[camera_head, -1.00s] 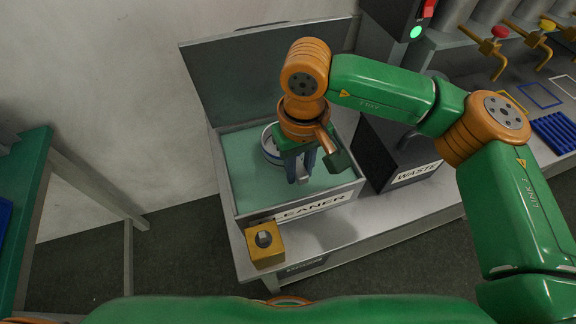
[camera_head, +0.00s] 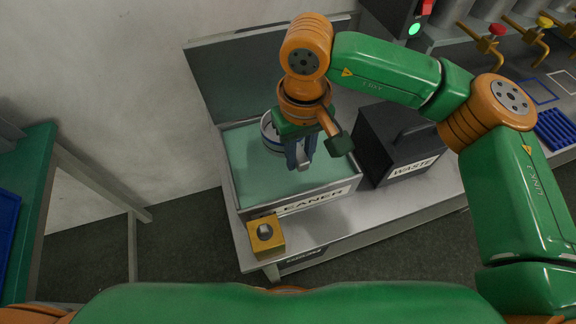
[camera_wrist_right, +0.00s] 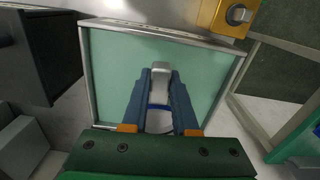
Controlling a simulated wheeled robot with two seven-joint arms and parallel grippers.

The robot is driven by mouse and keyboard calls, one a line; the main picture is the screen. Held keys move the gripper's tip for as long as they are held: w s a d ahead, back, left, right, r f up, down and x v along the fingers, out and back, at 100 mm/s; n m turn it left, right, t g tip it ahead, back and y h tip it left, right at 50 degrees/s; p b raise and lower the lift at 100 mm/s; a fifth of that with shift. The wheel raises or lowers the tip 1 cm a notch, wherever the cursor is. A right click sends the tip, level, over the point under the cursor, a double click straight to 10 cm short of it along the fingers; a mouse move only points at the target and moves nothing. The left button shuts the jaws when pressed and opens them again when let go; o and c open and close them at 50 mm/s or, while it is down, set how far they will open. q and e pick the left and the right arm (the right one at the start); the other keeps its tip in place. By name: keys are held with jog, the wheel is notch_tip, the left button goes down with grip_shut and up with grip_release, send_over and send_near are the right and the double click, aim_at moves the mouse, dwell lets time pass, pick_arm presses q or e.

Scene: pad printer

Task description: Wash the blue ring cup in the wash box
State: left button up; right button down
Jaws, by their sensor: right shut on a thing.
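The wash box (camera_head: 237,197), labelled CLEANER, is an open grey tray with a teal inside and a raised lid. The blue ring cup (camera_head: 268,133) is white with a dark blue band and sits within the box's outline, partly hidden by my right gripper (camera_head: 301,163). That gripper points down over the box, its two blue fingers shut on a grey block that looks like the cup's handle. In the right wrist view, the cup (camera_wrist_right: 158,120) shows as a white and blue patch between the fingers. I cannot tell how deep the cup is. My left gripper is out of view.
A yellow block with a grey button (camera_head: 266,236) stands at the box's front left corner. A dark WASTE bin (camera_head: 385,150) stands close on the right. A machine with a green light (camera_head: 414,30) is behind. A green table (camera_head: 30,200) is at far left.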

dwell(0.3)
notch_tip(320, 180, up, 4)
jog(key=p, duration=0.2)
jog(key=shift+r+p, duration=0.15)
jog(key=shift+p, duration=0.25)
